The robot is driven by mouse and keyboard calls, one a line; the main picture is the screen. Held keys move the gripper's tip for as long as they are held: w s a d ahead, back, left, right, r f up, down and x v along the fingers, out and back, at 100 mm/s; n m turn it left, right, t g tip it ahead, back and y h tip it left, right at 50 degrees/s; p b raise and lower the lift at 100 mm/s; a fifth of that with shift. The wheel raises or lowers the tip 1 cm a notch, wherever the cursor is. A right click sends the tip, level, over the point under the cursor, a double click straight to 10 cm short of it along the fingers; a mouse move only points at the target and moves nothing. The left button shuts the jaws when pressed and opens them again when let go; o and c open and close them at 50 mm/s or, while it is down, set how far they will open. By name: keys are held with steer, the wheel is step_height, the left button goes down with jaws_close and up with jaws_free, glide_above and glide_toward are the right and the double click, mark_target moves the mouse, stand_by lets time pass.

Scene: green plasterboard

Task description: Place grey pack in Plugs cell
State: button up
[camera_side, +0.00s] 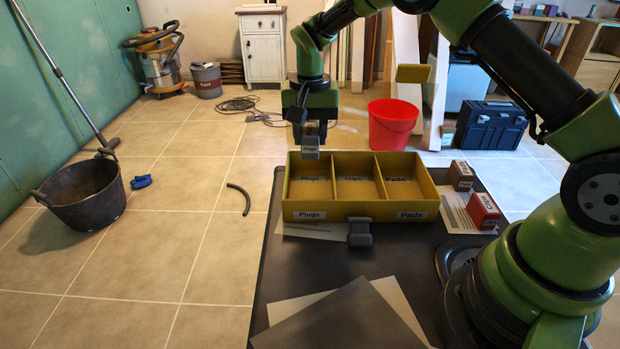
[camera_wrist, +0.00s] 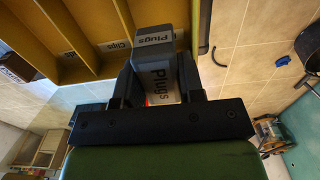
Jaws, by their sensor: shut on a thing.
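A grey pack (camera_side: 310,148) labelled "Plugs" hangs above the left part of the yellow tray (camera_side: 360,195). My gripper (camera_side: 311,136) is shut on it and points down. In the wrist view the pack (camera_wrist: 153,50) sits between the two dark fingers (camera_wrist: 158,85). The tray has three cells. The left one, the Plugs cell (camera_side: 311,192), carries "Plugs" labels on its back wall and front. The middle cell is labelled "Clips" and the right one "Pads". I see no pack in any cell; the front wall hides part of their floors.
A dark grey block (camera_side: 360,232) stands against the tray's front. A red box (camera_side: 482,211) and a brown box (camera_side: 461,175) stand to the tray's right. Loose sheets (camera_side: 340,318) lie on the dark table (camera_side: 290,255) in front. A red bucket (camera_side: 392,125) stands behind.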

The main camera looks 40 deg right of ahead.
step_height(320, 180, down, 10)
steer(key=shift+f, duration=0.1)
steer(key=shift+f, duration=0.1)
stand_by(0.3)
steer(key=o, duration=0.9)
